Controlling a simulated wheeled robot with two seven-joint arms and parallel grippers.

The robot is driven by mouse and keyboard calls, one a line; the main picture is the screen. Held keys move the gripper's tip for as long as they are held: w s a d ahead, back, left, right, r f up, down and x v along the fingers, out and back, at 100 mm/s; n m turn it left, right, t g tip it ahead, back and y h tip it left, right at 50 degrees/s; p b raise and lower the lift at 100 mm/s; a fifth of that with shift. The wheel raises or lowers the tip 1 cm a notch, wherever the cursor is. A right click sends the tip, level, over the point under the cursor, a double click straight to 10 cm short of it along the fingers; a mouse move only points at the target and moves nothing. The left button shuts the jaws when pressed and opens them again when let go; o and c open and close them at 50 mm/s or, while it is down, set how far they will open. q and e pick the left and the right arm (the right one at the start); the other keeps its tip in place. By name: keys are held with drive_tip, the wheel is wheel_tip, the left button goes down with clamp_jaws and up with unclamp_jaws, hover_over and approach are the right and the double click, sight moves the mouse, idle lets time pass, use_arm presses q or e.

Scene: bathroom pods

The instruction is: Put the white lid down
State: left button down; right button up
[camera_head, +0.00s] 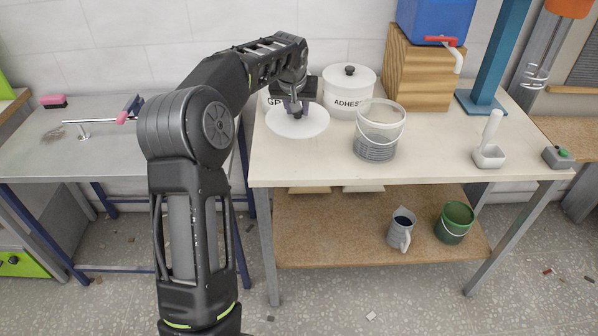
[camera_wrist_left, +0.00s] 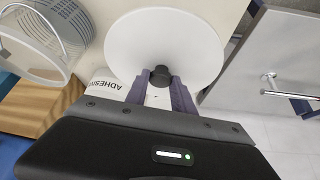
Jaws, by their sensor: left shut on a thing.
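The white lid (camera_head: 298,122) is a round disc with a dark knob, near the left end of the cream worktop (camera_head: 300,168). My left gripper (camera_head: 296,108) is above it, shut on the knob. In the left wrist view the lid (camera_wrist_left: 166,40) shows with its dark knob between the fingertips of my left gripper (camera_wrist_left: 160,78). I cannot tell whether the lid touches the worktop. A white canister marked "GP" (camera_head: 272,101) stands just behind, partly hidden by my gripper. A white canister marked "ADHES…" (camera_head: 348,92) with its own lid and dark knob stands to the right. My right gripper is not in view.
A clear bucket (camera_head: 380,130) with a wire handle stands right of the lid. A wooden block (camera_head: 416,72) carries a blue container (camera_head: 436,18) with a red tap. The worktop's front middle is clear.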

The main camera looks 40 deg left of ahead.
sight(297, 121)
use_arm(q)
drive_tip(key=shift+s+d+f, duration=0.1)
drive_tip(key=shift+s+f, duration=0.05)
drive_tip(key=shift+f, duration=0.1)
drive_tip(key=shift+f, duration=0.35)
drive_tip(key=shift+f+p, duration=0.3)
drive_tip(key=shift+f, duration=1.8)
wheel_tip(297, 121, down, 5)
drive_tip(key=shift+r+p, duration=0.1)
drive_tip(key=shift+p, duration=0.3)
